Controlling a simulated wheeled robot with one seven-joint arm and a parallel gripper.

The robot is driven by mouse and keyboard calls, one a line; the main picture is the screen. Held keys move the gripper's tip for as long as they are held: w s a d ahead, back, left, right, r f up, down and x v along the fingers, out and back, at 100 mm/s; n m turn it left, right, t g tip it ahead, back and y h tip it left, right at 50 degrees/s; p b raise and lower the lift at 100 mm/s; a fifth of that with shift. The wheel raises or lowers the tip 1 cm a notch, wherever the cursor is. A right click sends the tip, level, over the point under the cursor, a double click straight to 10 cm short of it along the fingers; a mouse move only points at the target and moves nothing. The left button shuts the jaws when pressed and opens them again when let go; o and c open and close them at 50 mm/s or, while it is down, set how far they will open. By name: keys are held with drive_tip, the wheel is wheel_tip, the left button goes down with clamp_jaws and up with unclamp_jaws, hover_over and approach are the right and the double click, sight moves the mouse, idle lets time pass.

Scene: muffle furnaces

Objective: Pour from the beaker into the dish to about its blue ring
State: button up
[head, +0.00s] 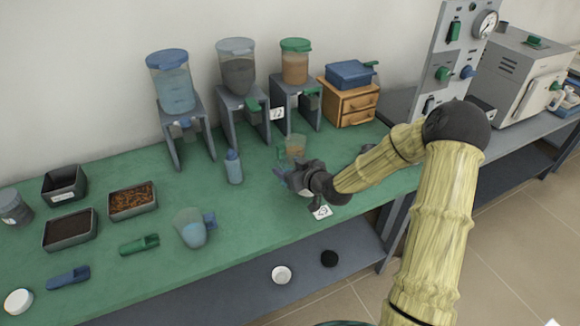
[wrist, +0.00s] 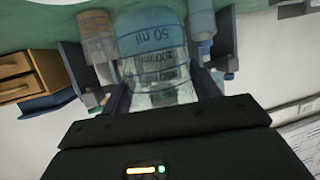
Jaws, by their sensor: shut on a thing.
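My gripper (head: 297,178) is shut on a clear beaker (wrist: 155,75) with dark volume marks, which fills the middle of the wrist view between my two fingers. In the head view my gripper covers most of the held beaker, above the right part of the green bench. The beaker looks bluish in the part farther from my palm; I cannot tell its liquid level. A small white dish (head: 281,275) lies on the lower grey shelf, well below and apart from my gripper. No blue ring can be made out on it.
A small container with brownish contents (head: 295,147) stands just behind my gripper. A blue bottle (head: 234,168) and a jug of blue liquid (head: 190,230) stand to its left. Several dispensers and a wooden drawer box (head: 349,103) line the back.

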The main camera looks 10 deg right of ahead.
drive_tip(key=shift+f+b, duration=0.9)
drive_tip(key=shift+f, duration=0.65)
drive_tip(key=shift+r+m+y+p, duration=0.3)
drive_tip(key=shift+r+m+p, duration=0.1)
drive_tip(key=shift+p, duration=0.35)
drive_tip(key=shift+a+f, duration=0.1)
drive_tip(key=shift+f, duration=0.05)
drive_tip(key=shift+a+r+m+y, duration=0.1)
drive_tip(key=shift+r+m+y, duration=0.1)
drive_tip(key=shift+m+y, duration=0.35)
drive_tip(key=shift+a, duration=0.1)
